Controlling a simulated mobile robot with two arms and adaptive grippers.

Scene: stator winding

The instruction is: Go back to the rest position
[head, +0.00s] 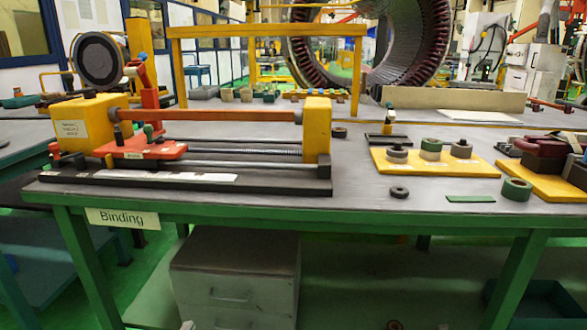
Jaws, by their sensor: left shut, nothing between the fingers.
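My left gripper (187,325) barely shows, as a small pale tip at the bottom edge, in front of the grey drawer unit under the table. It is shut and empty, apart from the things on the table. Most of it is cut off by the frame. I do not see my right gripper.
A green-framed table (365,205) labelled "Binding" spans the view. It bears a yellow and orange winding machine (222,115), yellow boards (433,166) with rings, and a loose green ring (516,189). A grey drawer unit (235,275) stands underneath. A large stator (310,50) is behind.

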